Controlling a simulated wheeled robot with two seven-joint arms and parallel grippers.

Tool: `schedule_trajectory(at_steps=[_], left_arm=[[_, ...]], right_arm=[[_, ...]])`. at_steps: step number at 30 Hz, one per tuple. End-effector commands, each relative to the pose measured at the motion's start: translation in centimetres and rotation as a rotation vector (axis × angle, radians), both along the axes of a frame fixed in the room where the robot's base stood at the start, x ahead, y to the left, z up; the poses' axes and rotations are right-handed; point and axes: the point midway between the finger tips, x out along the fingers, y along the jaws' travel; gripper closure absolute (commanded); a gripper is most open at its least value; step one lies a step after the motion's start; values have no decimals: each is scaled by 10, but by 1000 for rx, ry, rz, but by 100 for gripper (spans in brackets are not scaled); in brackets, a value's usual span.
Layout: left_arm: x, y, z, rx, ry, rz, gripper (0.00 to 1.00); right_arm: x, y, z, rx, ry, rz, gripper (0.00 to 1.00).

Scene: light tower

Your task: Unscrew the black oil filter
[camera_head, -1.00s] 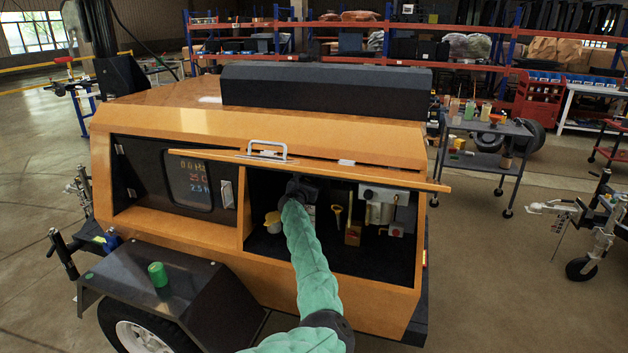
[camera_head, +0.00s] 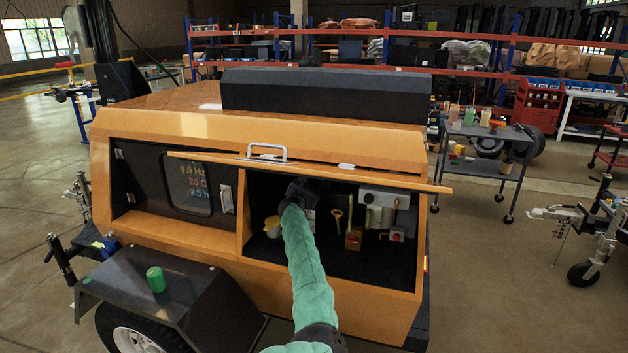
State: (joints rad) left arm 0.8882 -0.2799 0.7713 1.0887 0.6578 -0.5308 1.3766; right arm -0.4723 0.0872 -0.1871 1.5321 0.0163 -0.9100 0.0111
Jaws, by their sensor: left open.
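My left arm, in a green sleeve, reaches from the bottom middle into the open compartment of the orange light tower (camera_head: 180,233). My left gripper (camera_head: 297,190) is dark and small at the compartment's upper left; it is open. I cannot make out the black oil filter against the dark interior; the gripper and arm may hide it. A yellow-white container (camera_head: 272,227) is just left of the arm. A yellow-handled dipstick (camera_head: 337,217) and a brass-coloured part (camera_head: 354,239) are to its right. My right gripper is not in view.
The raised orange door (camera_head: 400,180) hangs over the compartment. A grey-white unit (camera_head: 384,199) fills its right side. A green cylinder (camera_head: 155,279) stands on the dark fender (camera_head: 205,292). A grey cart (camera_head: 487,166) with bottles stands behind right.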

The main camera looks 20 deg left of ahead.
Motion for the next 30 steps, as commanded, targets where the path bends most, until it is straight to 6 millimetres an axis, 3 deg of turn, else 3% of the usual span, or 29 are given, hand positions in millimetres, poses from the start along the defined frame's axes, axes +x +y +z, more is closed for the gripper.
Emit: schedule_trajectory(at_steps=[25, 30], left_arm=[[0, 0, 0, -1, 0, 0, 25], [0, 0, 0, -1, 0, 0, 56]], right_arm=[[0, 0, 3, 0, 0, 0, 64], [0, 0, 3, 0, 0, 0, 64]])
